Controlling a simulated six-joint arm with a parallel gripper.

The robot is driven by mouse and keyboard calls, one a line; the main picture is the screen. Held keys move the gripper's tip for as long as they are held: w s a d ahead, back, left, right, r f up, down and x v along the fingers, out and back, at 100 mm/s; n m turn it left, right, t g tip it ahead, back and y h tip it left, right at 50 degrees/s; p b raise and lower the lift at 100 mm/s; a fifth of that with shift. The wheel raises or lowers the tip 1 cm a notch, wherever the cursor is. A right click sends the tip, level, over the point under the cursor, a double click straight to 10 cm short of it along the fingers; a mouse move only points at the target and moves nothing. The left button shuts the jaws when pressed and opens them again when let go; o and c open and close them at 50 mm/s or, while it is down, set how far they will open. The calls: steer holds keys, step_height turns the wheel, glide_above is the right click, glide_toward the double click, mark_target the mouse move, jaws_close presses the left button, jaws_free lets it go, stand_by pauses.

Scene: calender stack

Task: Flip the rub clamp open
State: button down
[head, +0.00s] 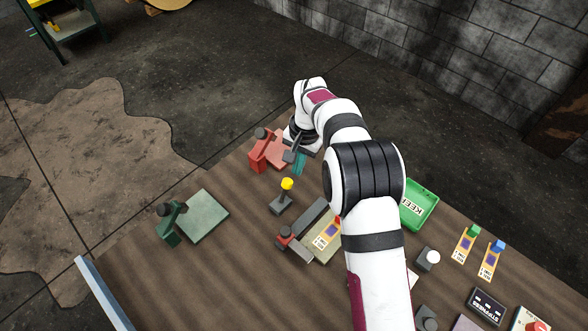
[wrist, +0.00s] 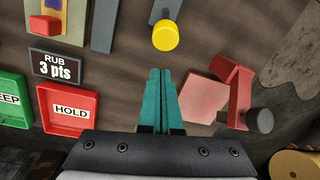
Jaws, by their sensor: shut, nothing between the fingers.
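My gripper (head: 299,166) has teal fingers pointing down, pressed together and empty. They show in the wrist view (wrist: 160,75) above the wood table, left of the red plate. The bar (wrist: 104,25) and strip (wrist: 51,17) show in part at the wrist view's top left, near a "RUB 3 pts" sign (wrist: 58,66). This may be the rub clamp, but I cannot tell for sure. My arm hides part of the area.
A red stand (wrist: 240,90) with a black knob and red plate (wrist: 195,98) is close to my gripper. A yellow-knobbed lever (head: 286,186) stands nearer the bar. A green stand (head: 170,223) is at left. Red HOLD tray (wrist: 69,108) and green tray (head: 418,204) are across.

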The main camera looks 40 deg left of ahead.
steer(key=shift+s+d+r, duration=0.2)
steer(key=shift+s, duration=0.4)
steer(key=shift+s+d+r, duration=0.2)
steer(key=shift+s, duration=0.35)
steer(key=shift+s+r+t, duration=0.2)
steer(key=shift+t, duration=0.1)
